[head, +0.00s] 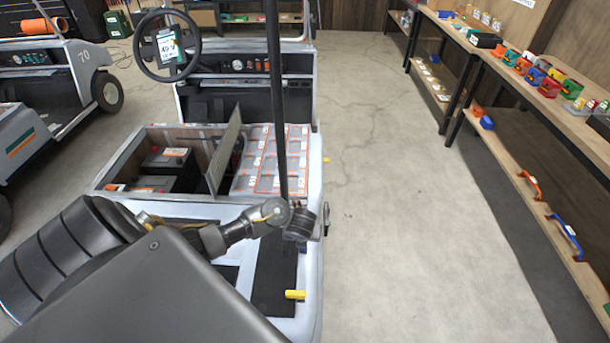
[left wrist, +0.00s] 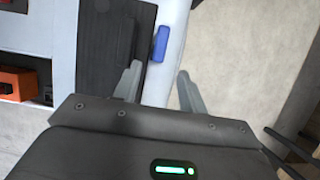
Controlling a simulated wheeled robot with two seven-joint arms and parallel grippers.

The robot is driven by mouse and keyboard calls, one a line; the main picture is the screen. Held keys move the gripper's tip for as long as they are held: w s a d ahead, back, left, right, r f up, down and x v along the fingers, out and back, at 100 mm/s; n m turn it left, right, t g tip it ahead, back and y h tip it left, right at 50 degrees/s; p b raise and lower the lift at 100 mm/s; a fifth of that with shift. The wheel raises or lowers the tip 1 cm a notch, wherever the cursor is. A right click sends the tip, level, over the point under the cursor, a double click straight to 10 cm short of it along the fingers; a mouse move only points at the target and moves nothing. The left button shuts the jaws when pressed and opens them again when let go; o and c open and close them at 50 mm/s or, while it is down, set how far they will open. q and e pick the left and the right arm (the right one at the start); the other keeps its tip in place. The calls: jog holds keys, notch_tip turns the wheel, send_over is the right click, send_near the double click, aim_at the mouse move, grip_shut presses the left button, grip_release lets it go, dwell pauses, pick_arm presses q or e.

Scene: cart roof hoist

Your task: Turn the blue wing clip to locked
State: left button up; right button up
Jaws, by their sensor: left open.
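The blue wing clip (left wrist: 160,43) shows in the left wrist view on the pale edge of the cart (left wrist: 176,18), beside a dark strip. Its long side runs roughly along that edge. My left gripper (left wrist: 158,75) is open, and the clip lies just beyond the gap between its fingertips, apart from them. In the head view my left gripper (head: 303,222) is over the right edge of the cart (head: 312,185), by the dark upright post. My right gripper is not in view.
Yellow clips (head: 295,295) (head: 326,160) sit along the cart's right edge. A dark post (head: 276,90) rises near my left gripper. An open compartment with batteries (head: 165,158) lies to the left. The floor (head: 410,220) is clear up to the shelves (head: 535,195) at right.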

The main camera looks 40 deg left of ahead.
pick_arm(q)
jog(key=b+x, duration=0.2)
jog(key=x, duration=0.7)
jog(key=shift+w+f+b, duration=0.2)
jog(key=shift+f+b, duration=0.15)
jog(key=shift+f, duration=0.25)
grip_shut()
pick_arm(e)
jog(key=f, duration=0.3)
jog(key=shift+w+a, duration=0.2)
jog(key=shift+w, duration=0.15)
